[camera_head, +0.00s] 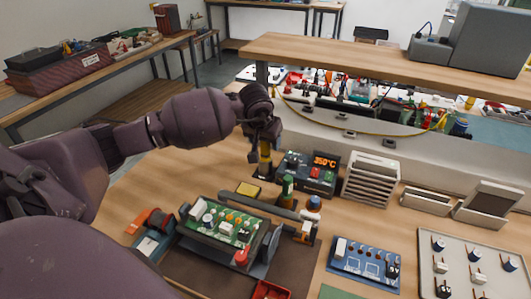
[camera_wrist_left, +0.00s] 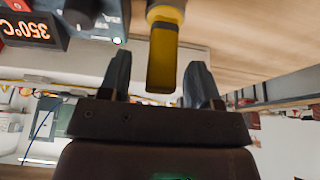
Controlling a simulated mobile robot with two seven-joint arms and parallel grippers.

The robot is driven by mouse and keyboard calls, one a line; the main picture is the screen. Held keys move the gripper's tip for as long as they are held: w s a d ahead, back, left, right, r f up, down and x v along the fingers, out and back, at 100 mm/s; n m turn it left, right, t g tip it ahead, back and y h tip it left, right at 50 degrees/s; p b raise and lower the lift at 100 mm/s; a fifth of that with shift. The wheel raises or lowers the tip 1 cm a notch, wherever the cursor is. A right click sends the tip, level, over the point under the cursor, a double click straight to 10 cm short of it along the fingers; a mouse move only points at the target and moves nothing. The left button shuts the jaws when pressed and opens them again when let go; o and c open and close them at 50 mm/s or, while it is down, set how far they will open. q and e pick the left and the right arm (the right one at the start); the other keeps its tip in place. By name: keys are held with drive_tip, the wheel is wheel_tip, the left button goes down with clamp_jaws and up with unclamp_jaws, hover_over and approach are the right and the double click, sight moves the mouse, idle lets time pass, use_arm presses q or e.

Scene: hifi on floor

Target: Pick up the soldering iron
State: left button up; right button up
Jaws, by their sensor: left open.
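The soldering iron (camera_head: 265,163) stands upright beside the station with the orange 350°C display (camera_head: 310,172). Its yellow handle is directly below my left gripper (camera_head: 262,134) in the head view. In the left wrist view, the yellow handle (camera_wrist_left: 162,62) reaches between the two dark fingers of my left gripper (camera_wrist_left: 158,72), which are open. Gaps show on both sides of the handle there. The lower part of the iron and any holder are hard to make out. My right gripper is in neither view.
A blue board (camera_head: 365,262) and a component tray (camera_head: 430,270) lie to the right. A slatted white rack (camera_head: 371,180) is right of the station.

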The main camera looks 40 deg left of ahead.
use_arm(q)
drive_tip(key=shift+x, duration=0.8)
drive_tip(key=c, duration=0.9)
drive_tip(key=shift+r, duration=0.1)
wheel_tip(320, 180, up, 20)
drive_tip(key=shift+f+p, duration=0.1)
drive_tip(key=shift+p, duration=0.2)
